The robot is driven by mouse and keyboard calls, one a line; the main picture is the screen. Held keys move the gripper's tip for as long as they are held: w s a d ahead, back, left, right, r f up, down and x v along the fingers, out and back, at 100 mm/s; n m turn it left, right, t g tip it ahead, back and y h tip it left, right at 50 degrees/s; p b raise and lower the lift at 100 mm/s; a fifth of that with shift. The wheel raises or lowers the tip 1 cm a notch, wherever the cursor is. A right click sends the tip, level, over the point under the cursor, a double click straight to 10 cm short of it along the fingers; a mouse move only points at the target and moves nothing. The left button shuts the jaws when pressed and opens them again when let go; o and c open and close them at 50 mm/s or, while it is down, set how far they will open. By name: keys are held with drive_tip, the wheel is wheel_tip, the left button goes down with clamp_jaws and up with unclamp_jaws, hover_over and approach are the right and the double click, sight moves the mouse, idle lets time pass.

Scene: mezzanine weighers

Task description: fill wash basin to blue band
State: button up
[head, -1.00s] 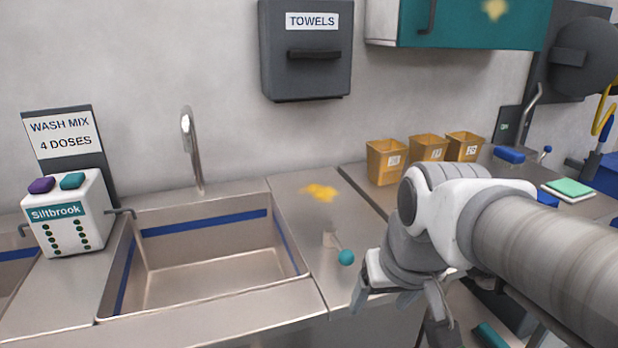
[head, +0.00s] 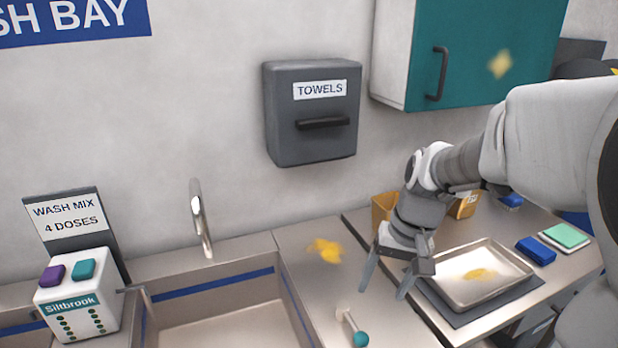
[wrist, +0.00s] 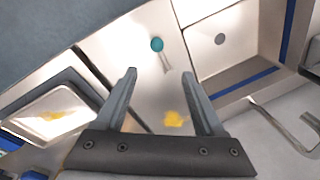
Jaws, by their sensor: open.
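The steel wash basin (head: 215,322) is at lower centre left, with a blue band (head: 215,285) around its inner walls. Its floor and round drain (wrist: 220,39) show in the wrist view, and I see no clear water surface. A curved spout (head: 200,220) stands behind it, with no stream visible. A lever with a teal ball knob (head: 360,339) is on the counter right of the basin; the knob also shows in the wrist view (wrist: 157,44). My gripper (head: 384,291) is open and empty above the counter, apart from the lever, between it and the tray.
A metal tray (head: 518,262) with a yellow patch is right of my gripper. The Siltbrook dispenser (head: 78,300) stands left of the basin. Orange bins (head: 384,208) are behind my arm. A towel box (head: 312,140) and teal cabinet (head: 480,60) hang above.

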drive_tip(key=d+r+p, duration=0.1)
drive_tip(key=b, duration=0.2)
approach(363, 334)
drive_tip(key=shift+m, duration=0.4)
drive_tip(key=f, duration=0.3)
drive_tip(key=a+f, duration=0.1)
drive_tip(key=f, duration=0.2)
drive_tip(key=w+f, duration=0.1)
drive_tip(key=f, duration=0.2)
drive_tip(key=shift+a+f, duration=0.25)
drive_tip(key=shift+f, duration=0.15)
drive_tip(key=shift+c, duration=0.3)
clamp_jaws()
